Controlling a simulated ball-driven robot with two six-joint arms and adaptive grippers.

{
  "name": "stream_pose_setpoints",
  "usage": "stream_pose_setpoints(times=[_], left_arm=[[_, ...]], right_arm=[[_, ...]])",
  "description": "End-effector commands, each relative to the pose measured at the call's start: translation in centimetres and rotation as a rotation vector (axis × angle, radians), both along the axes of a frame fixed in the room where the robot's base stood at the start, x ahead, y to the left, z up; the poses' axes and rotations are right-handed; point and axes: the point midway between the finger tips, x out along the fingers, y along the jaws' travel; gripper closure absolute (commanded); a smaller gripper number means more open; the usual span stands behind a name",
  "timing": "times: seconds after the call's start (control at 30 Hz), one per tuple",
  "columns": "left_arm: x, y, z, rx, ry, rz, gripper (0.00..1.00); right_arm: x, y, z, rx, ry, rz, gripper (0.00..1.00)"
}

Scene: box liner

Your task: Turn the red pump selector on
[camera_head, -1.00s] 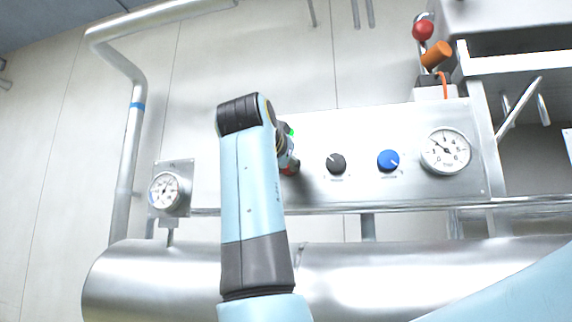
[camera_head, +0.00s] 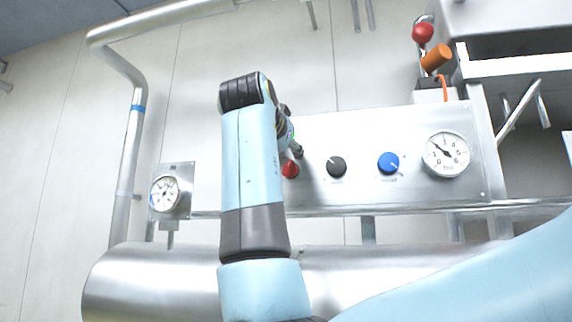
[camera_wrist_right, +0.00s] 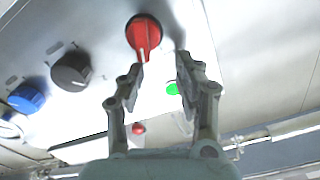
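The red selector (camera_head: 290,169) is on the steel panel, just right of my arm in the head view. In the right wrist view the red selector (camera_wrist_right: 144,36) is a round knob with a raised grip pointing down in the picture. My right gripper (camera_head: 297,152) is close to the selector and partly hidden by my arm in the head view. In the wrist view my right gripper (camera_wrist_right: 160,64) is open, its fingertips just below the knob, the left one close to the grip's end. Contact cannot be told. My left gripper is not in view.
A black knob (camera_head: 336,166), a blue knob (camera_head: 388,163) and a gauge (camera_head: 447,154) sit right of the selector. A green light (camera_wrist_right: 172,89) and a small red part (camera_wrist_right: 138,128) show in the wrist view. A horizontal steel tank (camera_head: 150,285) runs below the panel.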

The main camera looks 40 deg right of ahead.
Motion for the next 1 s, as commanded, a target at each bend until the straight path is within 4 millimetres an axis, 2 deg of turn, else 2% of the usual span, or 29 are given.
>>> stream_pose_setpoints(times=[0.1,0.33,1.0], left_arm=[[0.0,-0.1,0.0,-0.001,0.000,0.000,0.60],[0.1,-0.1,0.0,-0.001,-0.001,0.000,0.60],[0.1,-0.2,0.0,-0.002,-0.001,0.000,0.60]], right_arm=[[0.0,0.0,2.7,0.000,-0.003,0.000,0.65],[0.0,0.0,5.8,0.001,0.001,0.000,0.65],[0.0,0.0,6.2,0.001,0.002,0.001,0.65]])
